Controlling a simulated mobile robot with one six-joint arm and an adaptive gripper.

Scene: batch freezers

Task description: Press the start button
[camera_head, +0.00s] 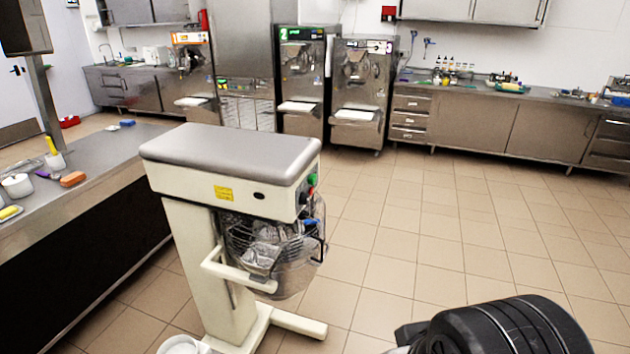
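No button is marked as the start button. A cream floor mixer (232,170) with a grey top stands close in front. On the right side of its head is a green button (311,180), with a small red part just below it. Three steel batch freezers stand at the back: one with an orange panel (190,38), one with a green panel marked 2 (300,34), and one with a white panel (366,45). Any buttons on their panels are too small to tell. A black part of my arm shows at the bottom right; my gripper's fingers are not seen.
A steel-topped counter (95,190) with small items runs along the left. The mixer's foot (300,324) reaches across the floor. Steel cabinets (500,118) line the back right. The tiled floor (430,215) right of the mixer is clear.

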